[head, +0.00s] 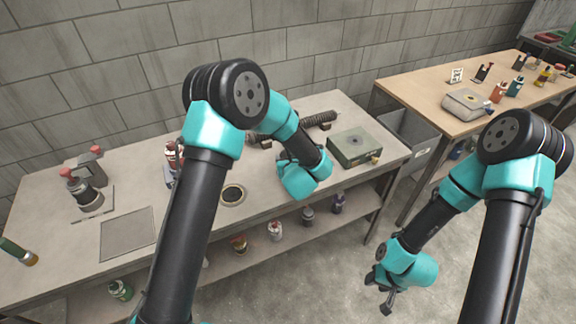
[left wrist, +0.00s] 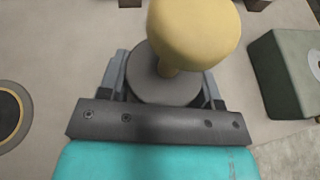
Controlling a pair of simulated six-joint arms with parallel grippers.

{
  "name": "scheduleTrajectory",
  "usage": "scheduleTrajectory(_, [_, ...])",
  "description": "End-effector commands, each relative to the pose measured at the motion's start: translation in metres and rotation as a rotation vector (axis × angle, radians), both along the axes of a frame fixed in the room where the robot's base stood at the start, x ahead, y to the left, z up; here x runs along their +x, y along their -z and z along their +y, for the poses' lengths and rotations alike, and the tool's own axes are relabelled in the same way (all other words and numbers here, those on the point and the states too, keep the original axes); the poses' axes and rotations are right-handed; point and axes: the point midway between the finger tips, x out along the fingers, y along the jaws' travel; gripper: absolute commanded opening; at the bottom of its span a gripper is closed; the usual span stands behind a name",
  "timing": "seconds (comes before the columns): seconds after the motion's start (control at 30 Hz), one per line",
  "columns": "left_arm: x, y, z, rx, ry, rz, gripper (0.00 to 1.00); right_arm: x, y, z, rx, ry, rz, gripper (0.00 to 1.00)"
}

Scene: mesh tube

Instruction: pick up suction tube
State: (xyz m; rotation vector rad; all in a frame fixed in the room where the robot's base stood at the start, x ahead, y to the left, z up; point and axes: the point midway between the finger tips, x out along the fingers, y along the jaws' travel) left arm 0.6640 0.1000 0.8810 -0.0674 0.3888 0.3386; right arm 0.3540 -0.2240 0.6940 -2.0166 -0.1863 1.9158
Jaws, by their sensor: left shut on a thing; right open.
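A dark ribbed tube (head: 318,119) lies along the back of the grey workbench, partly hidden behind my left arm. I cannot tell for sure that it is the suction tube. My left gripper is low over the bench, its fingers hidden in the head view. In the left wrist view my left gripper (left wrist: 164,86) is shut on a piece with a rounded yellow top (left wrist: 194,30) and a dark grey round base (left wrist: 160,85). My right gripper (head: 384,289) hangs open and empty over the floor, right of the bench.
A green box (head: 354,147) stands right of my left gripper and also shows in the left wrist view (left wrist: 284,70). A black-ringed disc (head: 233,194) lies to the left. Red-topped items (head: 88,180) stand farther left. A wooden table (head: 420,88) is at the right.

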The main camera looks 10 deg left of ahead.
Motion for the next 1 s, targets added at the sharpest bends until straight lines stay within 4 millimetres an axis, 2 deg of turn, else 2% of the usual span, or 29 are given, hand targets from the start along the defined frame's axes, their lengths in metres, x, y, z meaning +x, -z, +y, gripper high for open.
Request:
scheduleTrajectory(0.03, [0.000, 0.000, 0.000, 0.000, 0.000, 0.000, 0.40, 0.000, 0.000, 0.000, 0.000, 0.000, 0.000, 0.43])
scheduleTrajectory(0.17, [0.000, 0.000, 0.000, 0.000, 0.000, -0.001, 0.30, 0.000, 0.000, 0.000, 0.000, 0.000, 0.000, 0.43])
scheduleTrajectory(0.47, [0.000, -0.003, 0.000, -0.001, 0.000, -0.001, 0.30, 0.000, 0.000, 0.000, 0.000, 0.000, 0.000, 0.43])
scheduleTrajectory(0.67, [0.000, -0.019, 0.000, -0.001, 0.000, -0.003, 0.30, 0.000, 0.000, 0.000, 0.000, 0.000, 0.000, 0.43])
scheduleTrajectory(0.8, [0.000, -0.037, 0.000, -0.001, -0.001, -0.005, 0.30, 0.000, 0.000, 0.000, 0.000, 0.000, 0.000, 0.43])
scheduleTrajectory(1.0, [-0.039, -0.039, -0.007, 0.002, 0.004, 0.003, 0.30, 0.000, 0.000, 0.000, 0.000, 0.000, 0.000, 0.43])
